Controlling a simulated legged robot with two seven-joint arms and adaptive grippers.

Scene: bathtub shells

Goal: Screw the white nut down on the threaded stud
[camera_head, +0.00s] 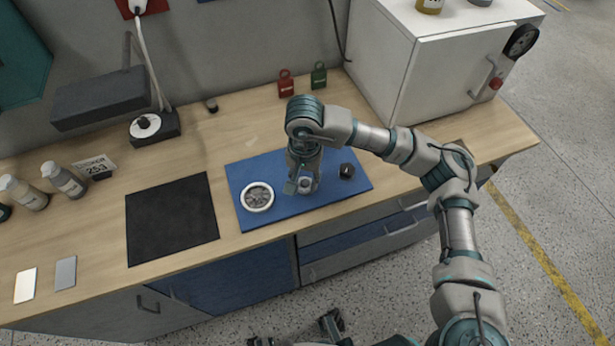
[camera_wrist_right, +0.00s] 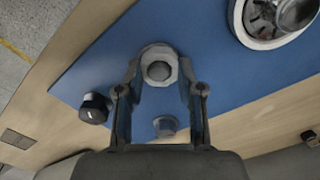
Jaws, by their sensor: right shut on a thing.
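The white nut (camera_wrist_right: 148,73) sits around the rounded grey end of the threaded stud (camera_wrist_right: 159,71), over the blue mat. The threads are hidden, so I cannot tell how far down the nut sits. My right gripper (camera_wrist_right: 160,75) points down with one finger on each side of the nut and is shut on it. In the head view, my right gripper (camera_head: 304,186) is over the middle of the blue mat (camera_head: 325,195), and the nut is small and partly covered. My left gripper cannot be made out.
A white-rimmed round dish (camera_head: 257,196) lies left of the gripper, and a small black part (camera_head: 347,170) lies right. A black pad (camera_head: 170,220) is farther left. A white cabinet (camera_head: 440,70) stands at the back right. Red (camera_head: 286,84) and green (camera_head: 319,76) padlocks are behind.

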